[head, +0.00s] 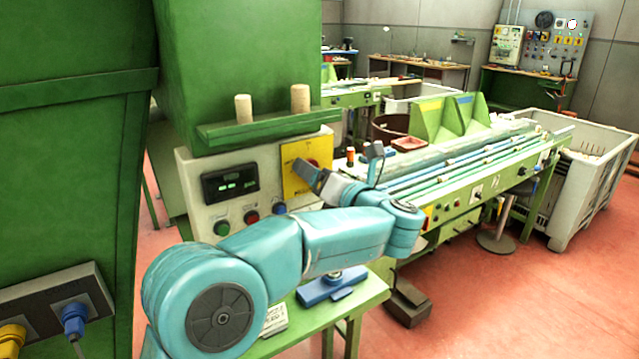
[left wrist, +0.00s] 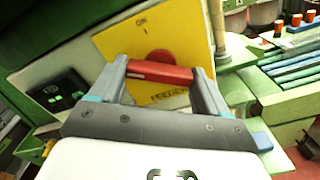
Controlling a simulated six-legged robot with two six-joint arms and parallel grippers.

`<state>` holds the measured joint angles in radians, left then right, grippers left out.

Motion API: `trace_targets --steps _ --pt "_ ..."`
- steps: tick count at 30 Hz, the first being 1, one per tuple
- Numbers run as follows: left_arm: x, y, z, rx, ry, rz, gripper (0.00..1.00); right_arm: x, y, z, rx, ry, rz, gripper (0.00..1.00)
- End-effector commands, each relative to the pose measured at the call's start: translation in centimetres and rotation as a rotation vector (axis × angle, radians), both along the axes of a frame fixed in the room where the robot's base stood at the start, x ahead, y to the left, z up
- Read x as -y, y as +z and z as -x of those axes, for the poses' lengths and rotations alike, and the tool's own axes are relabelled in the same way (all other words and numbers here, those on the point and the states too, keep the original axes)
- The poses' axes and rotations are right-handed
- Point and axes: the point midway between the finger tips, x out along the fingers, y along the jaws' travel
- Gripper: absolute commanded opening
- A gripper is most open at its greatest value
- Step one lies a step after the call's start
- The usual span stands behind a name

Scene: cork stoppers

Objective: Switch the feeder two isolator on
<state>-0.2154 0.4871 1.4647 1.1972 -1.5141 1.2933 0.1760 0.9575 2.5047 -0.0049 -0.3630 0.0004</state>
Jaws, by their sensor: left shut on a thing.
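The isolator is a yellow plate (head: 291,178) with a red rotary switch (head: 313,163) on the grey control panel. In the left wrist view the plate (left wrist: 190,30) reads "ON" and "1" at the top and "FEEDER" below; any number after that is hidden. The red handle bar (left wrist: 160,72) lies roughly crosswise to the plate's upright, in front of a round red base (left wrist: 160,56). My left gripper (head: 314,178) is at the switch, its fingers shut on the two ends of the handle, as its jaws (left wrist: 160,80) show. My right gripper is not in view.
Left of the plate are a dark display (head: 230,184) and several push buttons (head: 251,217). Two corks (head: 300,98) stand on the green ledge (head: 262,128) above. A long conveyor bench (head: 470,170) and a grey bin (head: 590,190) stand at right. Red floor is free at front right.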

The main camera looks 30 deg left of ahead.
Motion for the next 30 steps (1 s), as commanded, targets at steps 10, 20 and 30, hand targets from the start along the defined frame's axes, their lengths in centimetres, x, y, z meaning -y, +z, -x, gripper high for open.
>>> trace_targets --steps 10,20,30 --pt "0.1 0.0 0.0 -0.303 0.0 -0.125 0.46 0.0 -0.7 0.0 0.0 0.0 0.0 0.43" --pt "0.0 0.1 0.0 -0.59 -0.001 -0.243 0.46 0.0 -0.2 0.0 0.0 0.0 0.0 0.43" --pt "0.0 0.1 0.0 -0.821 -0.002 -0.339 0.46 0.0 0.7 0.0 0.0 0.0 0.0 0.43"
